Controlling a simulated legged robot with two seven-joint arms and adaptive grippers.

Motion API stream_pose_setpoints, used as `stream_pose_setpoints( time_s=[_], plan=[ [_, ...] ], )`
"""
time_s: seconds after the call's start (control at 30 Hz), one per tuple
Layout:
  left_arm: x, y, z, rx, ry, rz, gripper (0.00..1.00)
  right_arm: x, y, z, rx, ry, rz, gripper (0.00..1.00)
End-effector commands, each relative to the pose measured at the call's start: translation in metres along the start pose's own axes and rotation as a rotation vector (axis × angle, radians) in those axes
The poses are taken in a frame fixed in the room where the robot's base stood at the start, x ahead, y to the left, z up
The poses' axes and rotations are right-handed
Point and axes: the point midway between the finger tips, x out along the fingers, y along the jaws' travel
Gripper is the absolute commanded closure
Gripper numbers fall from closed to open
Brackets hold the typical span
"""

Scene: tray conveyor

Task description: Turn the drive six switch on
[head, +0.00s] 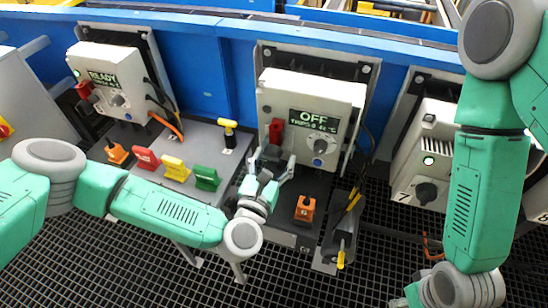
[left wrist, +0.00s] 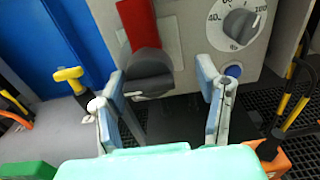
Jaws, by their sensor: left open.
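The middle white drive box (head: 335,95) has a display (head: 313,121) reading OFF. At its lower left is a switch with a red upright part (head: 277,130); the red part also shows in the left wrist view (left wrist: 139,25), above a black knob (left wrist: 148,72). No number six is readable on this box. My left gripper (head: 272,168) is just in front of the switch. In the left wrist view the gripper (left wrist: 165,95) is open, with its fingers spread below and to either side of the black knob, holding nothing.
A dial (head: 320,146) sits right of the switch. The left box (head: 105,65) reads READY; the right box (head: 438,125) is marked 7. A yellow-topped post (head: 229,127), coloured blocks (head: 174,168) and an orange block (head: 305,208) stand nearby.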

Motion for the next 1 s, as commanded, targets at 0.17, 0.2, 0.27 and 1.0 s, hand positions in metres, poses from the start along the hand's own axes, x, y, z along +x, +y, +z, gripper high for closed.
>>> stream_pose_setpoints(
  time_s=[0.17,0.2,0.27,1.0],
  plan=[
    [-0.0012,0.0036,-0.0004,-0.002,-0.001,0.001,0.42,0.0,-0.0002,0.0,0.0,0.0,0.0,0.6],
    [-0.0013,0.0041,-0.0005,-0.002,-0.001,0.001,0.56,0.0,-0.0002,0.0,0.0,0.0,0.0,0.6],
    [-0.0013,0.004,-0.0005,-0.002,0.0,0.001,0.77,0.0,-0.0003,0.0,-0.001,0.0,0.0,0.6],
    [0.0003,0.0024,-0.0015,0.062,0.001,0.003,0.91,0.0021,-0.0003,0.0001,-0.001,0.0,0.0,0.6]
  ],
)
